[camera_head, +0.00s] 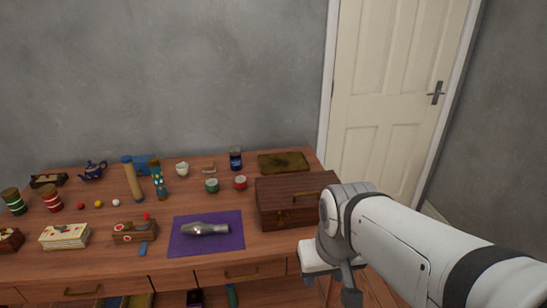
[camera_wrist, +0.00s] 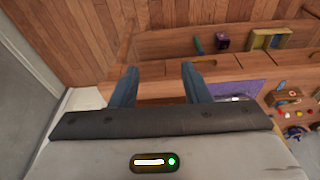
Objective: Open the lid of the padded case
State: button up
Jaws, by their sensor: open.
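The padded case appears to be the brown box (camera_head: 283,193) with a handle on top, at the right end of the table in the head view. Its lid looks shut, and its right side is partly covered by my arm. My gripper (camera_wrist: 159,80) is open and empty in the wrist view, with two blue-grey fingers apart and the table's edge between and beyond them. In the head view my wrist is low, in front and to the right of the case, apart from its lid. I cannot make out the case in the wrist view.
A purple mat (camera_head: 177,240) with a metallic object (camera_head: 204,229) lies left of the case. A dark flat tray (camera_head: 283,162) lies behind it. Red and green cups (camera_head: 240,182) stand nearby. Drawers line the table's front. A white door (camera_head: 395,90) is behind, right.

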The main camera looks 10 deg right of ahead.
aim_at(302, 190)
jog(key=u, duration=0.15)
jog(key=k, duration=0.45)
jog(key=z, duration=0.7)
jog(key=i, duration=1.2)
jog(key=u, duration=0.6)
